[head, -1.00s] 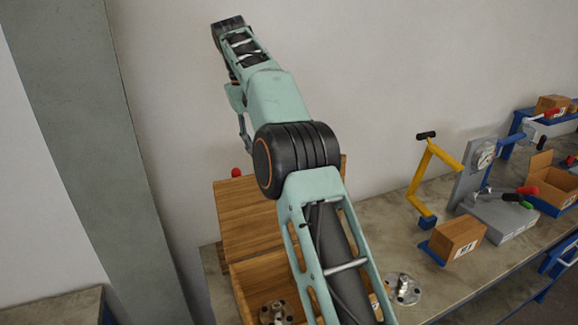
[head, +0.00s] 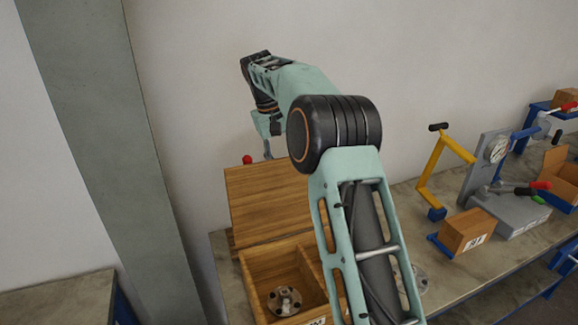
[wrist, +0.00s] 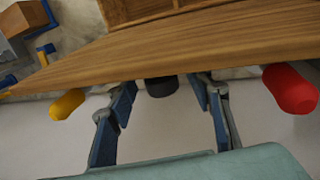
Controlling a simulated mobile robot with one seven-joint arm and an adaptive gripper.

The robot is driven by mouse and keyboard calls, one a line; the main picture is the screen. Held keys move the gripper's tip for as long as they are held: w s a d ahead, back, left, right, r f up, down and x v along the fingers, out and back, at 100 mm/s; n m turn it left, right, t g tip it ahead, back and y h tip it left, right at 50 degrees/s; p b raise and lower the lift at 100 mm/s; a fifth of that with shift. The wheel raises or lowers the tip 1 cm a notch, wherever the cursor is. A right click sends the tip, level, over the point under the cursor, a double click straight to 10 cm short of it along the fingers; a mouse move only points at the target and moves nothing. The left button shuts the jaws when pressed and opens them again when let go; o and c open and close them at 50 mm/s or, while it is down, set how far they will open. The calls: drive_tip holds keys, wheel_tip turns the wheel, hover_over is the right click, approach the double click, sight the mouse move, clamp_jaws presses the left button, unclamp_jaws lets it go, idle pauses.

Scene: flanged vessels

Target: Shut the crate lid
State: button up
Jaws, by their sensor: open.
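The wooden crate (head: 252,259) stands on the bench with its lid (head: 265,208) raised, leaning up at the back. My gripper (head: 268,150) hangs behind the lid's top edge, fingers pointing down. In the wrist view the lid (wrist: 200,55) crosses the picture, and the open, empty gripper (wrist: 163,95) has its two fingers just at the lid's edge. Whether they touch it I cannot tell. A metal flanged part (head: 284,301) lies inside the crate. My arm hides the crate's right side.
A red knob (head: 246,159) shows beyond the lid; in the wrist view a yellow knob (wrist: 67,104) and a dark knob (wrist: 161,86) are near too. A yellow crank (head: 428,175), a gauge block (head: 497,149) and a cardboard box (head: 465,231) stand on the right.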

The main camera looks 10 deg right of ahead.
drive_tip(key=shift+d+f, duration=0.1)
drive_tip(key=shift+f, duration=0.2)
drive_tip(key=shift+c, duration=0.7)
clamp_jaws()
